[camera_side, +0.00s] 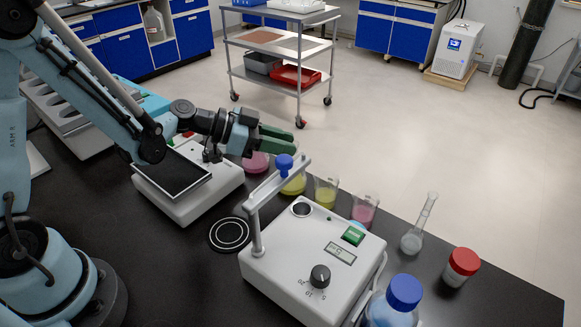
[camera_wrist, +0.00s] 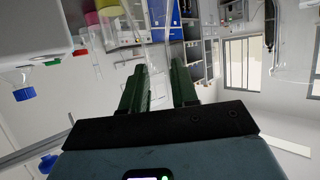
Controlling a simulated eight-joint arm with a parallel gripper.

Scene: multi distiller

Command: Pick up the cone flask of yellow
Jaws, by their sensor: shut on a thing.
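The cone flask of yellow (camera_side: 293,185) shows in the side view behind the stirrer's post, below my gripper's fingertips, partly hidden by the blue knob and arm of the stirrer. My gripper (camera_side: 282,143) has green fingers reaching out level over it. In the wrist view my gripper (camera_wrist: 158,82) has its fingers a little apart, with faint clear glass between and beyond them. It is shut on the flask's neck, though the grip itself is hard to see.
A white stirrer with a dial (camera_side: 320,277) stands in front. A beaker of yellow (camera_side: 325,195), a beaker of pink (camera_side: 364,213), a clear flask (camera_side: 412,243), a red-capped jar (camera_side: 460,268) and a blue-capped bottle (camera_side: 404,292) stand to the right. A flat-topped device (camera_side: 187,185) is at left.

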